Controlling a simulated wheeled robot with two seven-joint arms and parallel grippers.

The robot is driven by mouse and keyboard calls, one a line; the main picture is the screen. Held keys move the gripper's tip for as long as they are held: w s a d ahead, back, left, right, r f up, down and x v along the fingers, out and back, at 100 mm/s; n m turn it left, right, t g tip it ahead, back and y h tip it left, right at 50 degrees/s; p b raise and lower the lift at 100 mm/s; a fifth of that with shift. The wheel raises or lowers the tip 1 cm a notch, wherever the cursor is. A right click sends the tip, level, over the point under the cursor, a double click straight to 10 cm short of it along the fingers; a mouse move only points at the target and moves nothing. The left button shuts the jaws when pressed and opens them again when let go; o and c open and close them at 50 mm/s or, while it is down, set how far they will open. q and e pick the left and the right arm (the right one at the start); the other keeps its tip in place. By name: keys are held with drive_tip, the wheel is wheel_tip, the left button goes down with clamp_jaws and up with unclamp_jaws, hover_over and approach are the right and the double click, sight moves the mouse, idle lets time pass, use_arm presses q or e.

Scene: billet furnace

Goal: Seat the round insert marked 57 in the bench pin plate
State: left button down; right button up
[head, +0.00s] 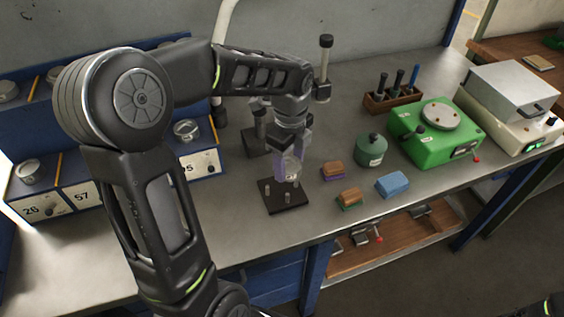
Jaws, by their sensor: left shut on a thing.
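The black pin plate (272,205) with short upright metal pins lies on the bench, left of the middle. My left gripper (289,158) reaches down from above, shut on a pale, round, clear-looking insert (289,170). The insert is right over the back part of the plate. I cannot tell whether it touches the pins or hangs just above them. Its number cannot be read. The rack label 57 (81,196) shows at the left, but my arm hides part of the rack there.
The blue rack (205,165) holds round metal pieces, one by label 26 (27,172). A dark stand (256,140) is behind the plate.

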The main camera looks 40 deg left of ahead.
use_arm(q)
drive_tip(key=m, duration=0.1)
drive_tip(key=s+a+m, duration=0.1)
drive_tip(key=shift+s+r+m, duration=0.15)
drive_tip(key=shift+s+m, duration=0.05)
drive_tip(key=shift+m, duration=0.1)
